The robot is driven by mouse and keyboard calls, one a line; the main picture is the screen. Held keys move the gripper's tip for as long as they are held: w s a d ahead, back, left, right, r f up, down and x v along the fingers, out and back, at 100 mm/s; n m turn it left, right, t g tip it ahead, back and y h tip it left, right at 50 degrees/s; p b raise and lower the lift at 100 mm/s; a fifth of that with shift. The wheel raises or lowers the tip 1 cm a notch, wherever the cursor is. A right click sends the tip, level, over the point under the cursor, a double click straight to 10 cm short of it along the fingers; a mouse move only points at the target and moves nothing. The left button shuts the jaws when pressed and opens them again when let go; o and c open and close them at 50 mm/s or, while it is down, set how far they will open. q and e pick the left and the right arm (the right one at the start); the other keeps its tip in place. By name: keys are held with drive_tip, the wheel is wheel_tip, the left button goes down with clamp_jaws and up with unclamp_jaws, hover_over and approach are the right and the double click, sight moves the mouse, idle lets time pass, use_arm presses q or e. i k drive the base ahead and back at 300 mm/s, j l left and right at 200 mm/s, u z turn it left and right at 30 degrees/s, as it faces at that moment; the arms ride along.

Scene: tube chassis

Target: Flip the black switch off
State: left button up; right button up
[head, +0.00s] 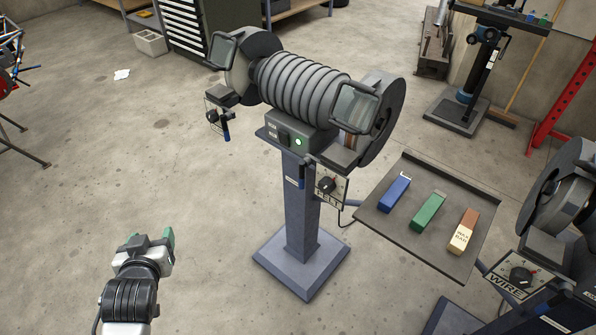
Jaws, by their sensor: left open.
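A grey bench grinder (300,88) with a ribbed motor stands on a blue-grey pedestal (300,205). Its front switch box carries a small black switch (284,138) beside a glowing green lamp (298,142). The switch's exact position is too small to tell. My left gripper (152,241), with green fingertips, is open and empty over the floor at lower left, well apart from the grinder and lower in the picture. My right gripper is not in view.
A tray (412,236) with blue, green and brown-and-cream bars juts out right of the pedestal. Another black knob (212,116) hangs left. A second grinder (565,205), with a plate reading WIRE (508,285), stands at right. Floor (180,180) between gripper and pedestal is clear.

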sight(284, 137)
drive_tip(key=i+j+z, duration=0.15)
drive_tip(key=z, duration=0.25)
drive_tip(key=i+j+z, duration=0.1)
drive_tip(key=j+z, duration=0.15)
drive_tip(key=z, duration=0.15)
drive_tip(key=j+z, duration=0.25)
drive_tip(key=z, duration=0.15)
drive_tip(key=i, duration=0.05)
